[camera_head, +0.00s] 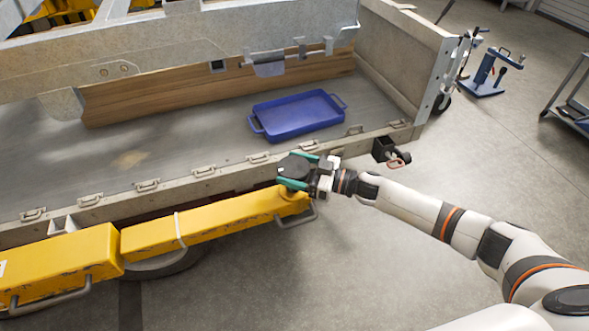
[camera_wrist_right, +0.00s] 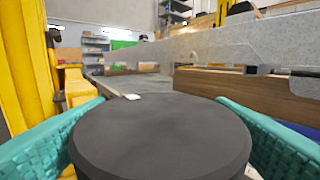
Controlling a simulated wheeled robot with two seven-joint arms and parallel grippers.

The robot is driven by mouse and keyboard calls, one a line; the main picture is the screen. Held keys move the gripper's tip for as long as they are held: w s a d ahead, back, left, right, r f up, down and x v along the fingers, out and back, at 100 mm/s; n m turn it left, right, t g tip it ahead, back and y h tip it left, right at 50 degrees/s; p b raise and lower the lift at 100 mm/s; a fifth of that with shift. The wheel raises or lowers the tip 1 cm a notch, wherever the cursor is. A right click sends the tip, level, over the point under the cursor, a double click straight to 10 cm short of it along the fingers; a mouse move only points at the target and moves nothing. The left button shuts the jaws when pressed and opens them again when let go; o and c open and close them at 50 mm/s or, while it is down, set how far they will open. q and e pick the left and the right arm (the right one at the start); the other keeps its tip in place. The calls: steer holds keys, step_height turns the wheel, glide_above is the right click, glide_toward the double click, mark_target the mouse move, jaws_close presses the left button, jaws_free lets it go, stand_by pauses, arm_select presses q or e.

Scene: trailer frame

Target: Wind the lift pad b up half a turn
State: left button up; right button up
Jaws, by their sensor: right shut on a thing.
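The lift pad (camera_head: 295,166) is a round, dark grey disc at the right end of a yellow arm (camera_head: 215,220) beside the trailer. In the right wrist view the lift pad (camera_wrist_right: 160,138) fills the lower middle, its flat top facing up. My right gripper (camera_head: 298,171) is shut on the lift pad, with one teal finger on each side of it. No lettering shows on the pad, and what lies under it is mostly hidden. My left gripper is not in view.
The trailer bed (camera_head: 190,150) has a metal side rail (camera_head: 175,178) close to the pad. A blue tray (camera_head: 298,116) lies on the bed. A black coupling with a ring (camera_head: 390,153) sticks out nearby. A blue stand (camera_head: 489,76) is farther off. Floor in front is clear.

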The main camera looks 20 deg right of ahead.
steer(key=shift+f, duration=0.15)
steer(key=o, duration=1)
steer(key=b+v, duration=0.2)
steer(key=v, duration=1)
steer(key=shift+b, duration=0.35)
